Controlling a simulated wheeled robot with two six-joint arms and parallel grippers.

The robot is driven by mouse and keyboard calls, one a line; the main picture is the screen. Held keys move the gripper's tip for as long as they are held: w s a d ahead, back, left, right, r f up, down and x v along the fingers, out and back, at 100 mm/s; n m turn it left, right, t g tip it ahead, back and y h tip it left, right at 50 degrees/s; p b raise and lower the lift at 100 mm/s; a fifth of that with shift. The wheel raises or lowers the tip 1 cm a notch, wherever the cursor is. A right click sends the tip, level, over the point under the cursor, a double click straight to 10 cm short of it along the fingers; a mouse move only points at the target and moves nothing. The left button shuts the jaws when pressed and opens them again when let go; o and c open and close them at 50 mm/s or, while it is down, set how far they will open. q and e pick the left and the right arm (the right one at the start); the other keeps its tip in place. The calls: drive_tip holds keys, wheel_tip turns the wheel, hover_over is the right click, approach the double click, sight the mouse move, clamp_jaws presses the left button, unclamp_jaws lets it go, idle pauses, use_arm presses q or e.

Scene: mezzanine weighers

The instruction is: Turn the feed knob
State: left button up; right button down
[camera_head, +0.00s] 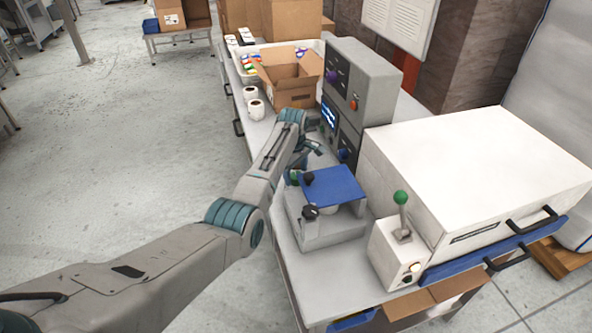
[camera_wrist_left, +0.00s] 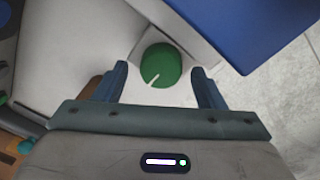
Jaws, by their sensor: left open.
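The green round knob (camera_wrist_left: 161,66) shows in the left wrist view, with a white pointer line running toward its lower left edge. It sits on the grey housing of a small machine with a blue top plate (camera_head: 334,186). My left gripper (camera_wrist_left: 159,71) is open, with one blue finger on each side of the knob and visible gaps to it. In the head view my left arm reaches over the bench to this machine, and its wrist partly hides the knob area. I cannot tell the gripper's height over the knob. My right gripper is not in view.
A grey control box (camera_head: 362,78) with knobs and a display stands behind the small machine. A large white machine (camera_head: 485,165) with a green-ball lever (camera_head: 401,198) is at the right. An open cardboard box (camera_head: 291,92) and white rolls (camera_head: 255,108) stand farther back.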

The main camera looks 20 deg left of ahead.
use_arm(q)
drive_tip(key=shift+s+f, duration=0.15)
drive_tip(key=shift+f, duration=0.1)
drive_tip(key=c, duration=1)
